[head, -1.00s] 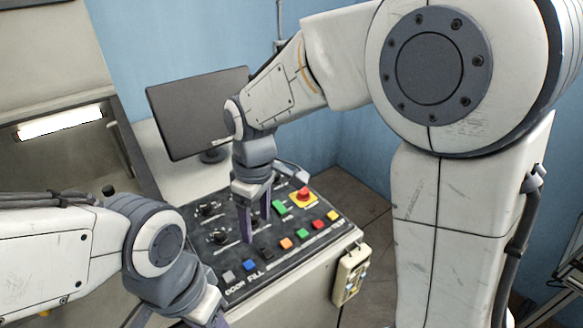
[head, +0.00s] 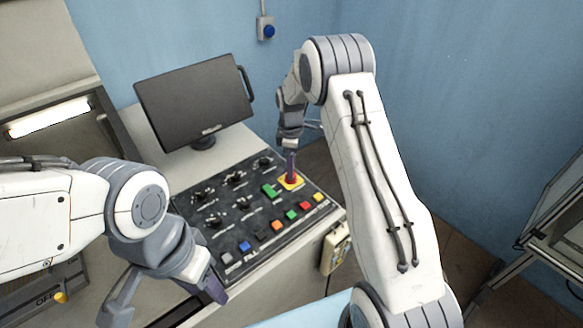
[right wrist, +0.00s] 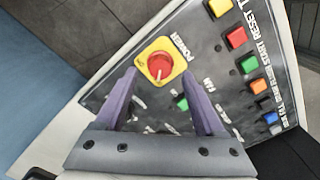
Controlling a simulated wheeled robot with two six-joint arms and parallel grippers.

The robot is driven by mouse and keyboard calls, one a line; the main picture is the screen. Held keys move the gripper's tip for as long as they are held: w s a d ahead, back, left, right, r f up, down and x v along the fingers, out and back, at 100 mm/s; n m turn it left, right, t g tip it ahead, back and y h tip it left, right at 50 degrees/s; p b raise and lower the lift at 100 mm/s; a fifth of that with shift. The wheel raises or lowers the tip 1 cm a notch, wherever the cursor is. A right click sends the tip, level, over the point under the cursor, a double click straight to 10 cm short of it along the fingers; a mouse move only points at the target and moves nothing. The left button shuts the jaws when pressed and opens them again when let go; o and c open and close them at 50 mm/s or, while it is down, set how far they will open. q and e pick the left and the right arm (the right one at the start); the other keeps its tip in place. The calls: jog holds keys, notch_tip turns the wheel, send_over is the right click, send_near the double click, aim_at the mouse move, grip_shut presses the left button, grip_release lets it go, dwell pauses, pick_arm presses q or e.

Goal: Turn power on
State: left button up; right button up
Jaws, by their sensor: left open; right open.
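The power switch is a red round knob on a yellow plate marked POWER (right wrist: 159,65), at the panel's far right corner in the head view (head: 291,181). My right gripper (head: 291,163) is open above it, pointing down. In the right wrist view its two purple fingers (right wrist: 160,78) stand open, one on either side of the knob, with nothing held. Whether they touch the knob cannot be told. My left gripper (head: 165,297) is open and empty at the panel's near left, low in the head view.
The black control panel (head: 285,235) carries a row of coloured buttons, a green button (head: 270,190) beside the power switch and several dark knobs. A monitor (head: 195,103) stands behind it. A cream pendant box (head: 335,250) hangs on the console's right side.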

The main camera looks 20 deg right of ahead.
jog(key=shift+f, duration=1.45)
grip_shut()
